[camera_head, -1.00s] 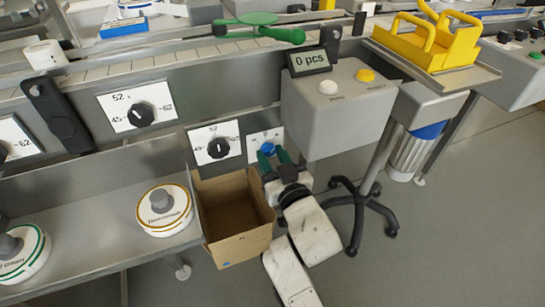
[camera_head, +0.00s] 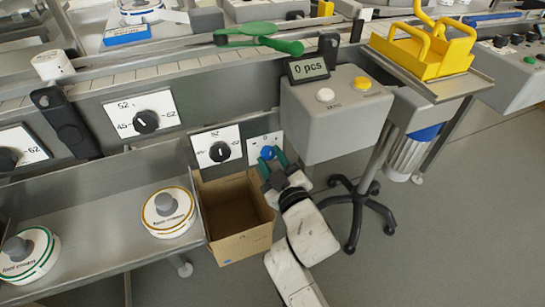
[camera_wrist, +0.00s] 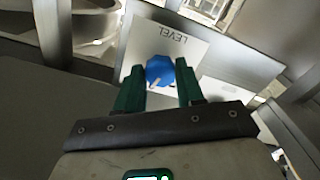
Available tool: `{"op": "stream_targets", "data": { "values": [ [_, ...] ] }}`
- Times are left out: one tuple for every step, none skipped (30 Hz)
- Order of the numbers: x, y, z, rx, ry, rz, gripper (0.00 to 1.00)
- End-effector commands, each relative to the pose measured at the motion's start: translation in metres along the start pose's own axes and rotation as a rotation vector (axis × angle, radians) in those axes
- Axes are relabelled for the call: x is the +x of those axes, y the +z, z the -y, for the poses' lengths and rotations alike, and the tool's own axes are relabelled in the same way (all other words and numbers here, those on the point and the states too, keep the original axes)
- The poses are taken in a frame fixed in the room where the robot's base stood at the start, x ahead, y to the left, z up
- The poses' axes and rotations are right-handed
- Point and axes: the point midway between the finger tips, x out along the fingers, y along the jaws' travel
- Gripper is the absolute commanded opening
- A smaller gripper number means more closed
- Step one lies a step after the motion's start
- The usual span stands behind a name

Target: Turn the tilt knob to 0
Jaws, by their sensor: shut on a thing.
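A small blue knob (camera_head: 267,152) sits on a white plate on the machine's front, just left of the grey counter box. It also shows in the wrist view (camera_wrist: 160,70), with a pale pointer mark on its lower part. The plate (camera_wrist: 188,45) reads "LEVEL" upside down in the wrist view; I see no "tilt" label. My gripper (camera_head: 272,158) reaches the knob from below, its green fingers on both sides of it and shut on it. In the wrist view my gripper (camera_wrist: 157,75) hides the lower part of the plate.
Black dials (camera_head: 220,151) and (camera_head: 145,121) stand on white plates to the left. An open cardboard box (camera_head: 240,246) is below left of my gripper. The grey counter box (camera_head: 330,125) reads "0 pcs" and overhangs on the right, above a wheeled stand (camera_head: 360,205).

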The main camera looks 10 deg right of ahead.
Motion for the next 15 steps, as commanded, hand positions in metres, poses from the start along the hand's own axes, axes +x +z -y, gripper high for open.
{"op": "stream_targets", "data": {
  "values": [
    [0.0, -0.0008, -0.001, -0.03, 0.0, 0.0, 0.07],
    [0.0, -0.0008, -0.0012, -0.048, 0.001, 0.0, 0.07],
    [-0.0001, -0.0008, -0.0013, -0.072, 0.001, 0.0, 0.07],
    [-0.0001, -0.0009, -0.0013, -0.088, 0.001, 0.0, 0.07],
    [-0.0001, -0.0009, -0.0011, -0.102, 0.001, -0.001, 0.07],
    [-0.0001, -0.001, -0.0009, -0.12, 0.0, -0.001, 0.07],
    [-0.0001, -0.001, -0.0007, -0.132, 0.0, -0.001, 0.07],
    [-0.0001, -0.0009, -0.0006, -0.143, 0.0, -0.001, 0.07],
    [-0.0001, -0.0008, -0.0004, -0.157, 0.0, -0.001, 0.07],
    [-0.0001, -0.0008, -0.0004, -0.166, 0.0, -0.001, 0.07],
    [-0.0001, -0.0007, -0.0003, -0.174, 0.0, -0.001, 0.07],
    [-0.0001, -0.0006, -0.0003, -0.182, 0.0, -0.001, 0.07],
    [-0.0001, -0.0005, -0.0003, -0.187, 0.0, -0.001, 0.07],
    [-0.0001, -0.0004, -0.0003, -0.191, 0.0, -0.001, 0.07],
    [-0.0001, -0.0004, -0.0003, -0.196, 0.0, -0.001, 0.07]
  ]
}}
